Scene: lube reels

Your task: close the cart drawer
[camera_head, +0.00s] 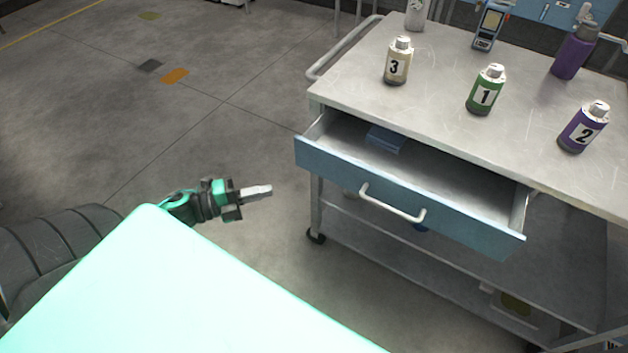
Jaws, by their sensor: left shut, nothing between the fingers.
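The cart (340,88) stands at the right, with a light grey worn top. Its blue-fronted drawer (452,224) is pulled out towards me, and a pale bar handle (392,204) is on the front. A small blue box (385,139) lies inside the drawer at its left back. My left gripper (268,190) is shut and empty, in the air to the left of the drawer front and apart from it. Its fingers point right, towards the cart. My right gripper is not in view.
On the cart top stand bottle 3 (397,61), green bottle 1 (486,90), purple bottle 2 (584,127), a purple flask (575,52) and a blue handheld device (491,25). A side rail (342,48) sticks out at the cart's left. Open floor lies left.

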